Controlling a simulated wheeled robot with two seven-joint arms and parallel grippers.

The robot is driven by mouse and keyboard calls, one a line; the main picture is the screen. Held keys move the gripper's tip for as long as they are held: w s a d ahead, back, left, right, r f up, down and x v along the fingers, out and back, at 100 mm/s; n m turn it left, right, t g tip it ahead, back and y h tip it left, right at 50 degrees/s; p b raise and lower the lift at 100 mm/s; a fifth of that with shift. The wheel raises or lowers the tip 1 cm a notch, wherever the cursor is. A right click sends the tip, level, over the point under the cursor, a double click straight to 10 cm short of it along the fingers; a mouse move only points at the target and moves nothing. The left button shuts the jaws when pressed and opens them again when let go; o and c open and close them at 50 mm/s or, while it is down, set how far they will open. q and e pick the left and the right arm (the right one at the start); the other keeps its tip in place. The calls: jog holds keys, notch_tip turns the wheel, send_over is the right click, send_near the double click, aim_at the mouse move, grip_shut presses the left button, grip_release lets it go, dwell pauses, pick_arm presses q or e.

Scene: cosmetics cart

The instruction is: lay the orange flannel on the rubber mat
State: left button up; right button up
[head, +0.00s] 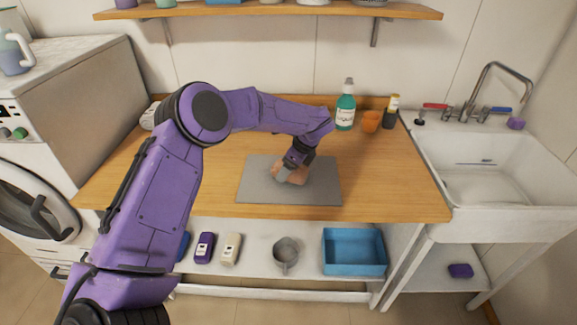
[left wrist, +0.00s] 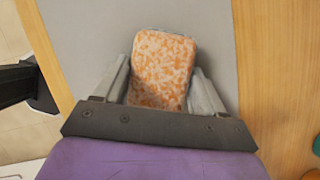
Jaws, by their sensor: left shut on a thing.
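The orange flannel (head: 299,177) is a small folded block with a mottled orange and white surface. It fills the space between the two fingers of my left gripper (head: 288,174), which is shut on it. The flannel also shows in the left wrist view (left wrist: 162,65), with a finger on each side. The grey rubber mat (head: 322,191) lies flat on the wooden worktop, and the flannel is over its middle. It also shows in the left wrist view (left wrist: 85,35). I cannot tell whether the flannel touches the mat. My right gripper is not in view.
A sink (head: 490,165) is at right. Below are a blue tray (head: 354,268) and a grey mug (head: 285,252). The worktop's front is clear.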

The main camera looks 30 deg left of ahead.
pick_arm(q)
jog(key=shift+s, duration=0.1)
jog(key=o, duration=0.9)
jog(key=shift+f, duration=0.1)
jog(key=shift+o, duration=0.2)
jog(key=shift+r, duration=0.35)
jog(key=b+v, duration=0.2)
jog(key=v, duration=0.9)
jog(key=shift+d+r, duration=0.25)
jog(key=shift+r, duration=0.1)
